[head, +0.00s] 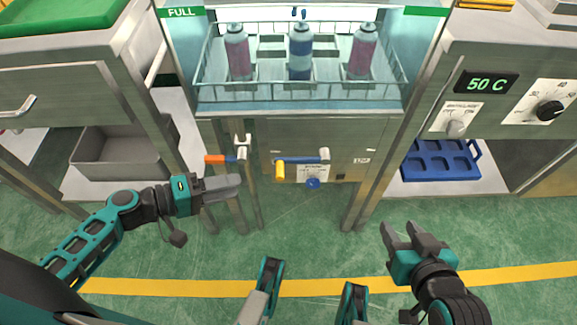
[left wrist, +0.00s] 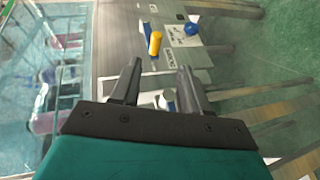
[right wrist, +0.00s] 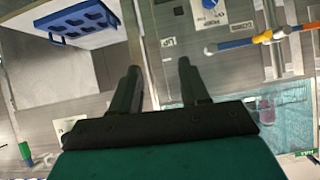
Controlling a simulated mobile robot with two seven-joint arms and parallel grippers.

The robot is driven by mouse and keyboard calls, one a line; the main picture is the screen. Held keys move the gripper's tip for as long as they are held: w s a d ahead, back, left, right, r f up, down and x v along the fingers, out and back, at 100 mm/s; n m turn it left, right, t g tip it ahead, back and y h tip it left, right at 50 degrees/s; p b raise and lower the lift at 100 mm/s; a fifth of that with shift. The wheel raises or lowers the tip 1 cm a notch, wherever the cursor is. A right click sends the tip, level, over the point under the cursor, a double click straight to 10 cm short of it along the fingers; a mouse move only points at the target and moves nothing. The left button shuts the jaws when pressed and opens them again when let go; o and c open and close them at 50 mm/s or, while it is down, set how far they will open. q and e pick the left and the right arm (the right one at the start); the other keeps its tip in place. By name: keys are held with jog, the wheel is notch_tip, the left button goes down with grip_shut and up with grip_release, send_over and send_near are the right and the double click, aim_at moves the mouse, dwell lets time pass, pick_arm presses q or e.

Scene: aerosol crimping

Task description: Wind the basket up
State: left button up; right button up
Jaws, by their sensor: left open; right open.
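The wire basket (head: 300,92) hangs in the lit tank bay and holds three aerosol cans, the middle one (head: 300,50) blue-banded. On the panel below is a crank with a blue arm (head: 303,160) and a yellow grip (head: 280,171). The yellow grip also shows in the left wrist view (left wrist: 155,43). Left of it is a lever with an orange end (head: 215,159). My left gripper (head: 238,184) is open and empty, below the orange lever and left of the crank. My right gripper (head: 401,230) is open and empty, low and right of the panel, away from both.
A blue knob (head: 313,183) sits just under the crank. A grey bin (head: 115,150) stands on the left shelf and a blue rack (head: 440,160) on the right shelf. Steel legs stand below the panel. The green floor in front is clear.

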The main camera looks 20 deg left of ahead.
aim_at(280, 169)
pick_arm(q)
jog(key=x, duration=0.4)
jog(key=b+x, duration=0.1)
jog(key=x, duration=0.8)
jog(key=shift+w+r+b, duration=0.3)
jog(key=shift+w, duration=0.05)
jog(key=shift+a, duration=0.1)
grip_shut()
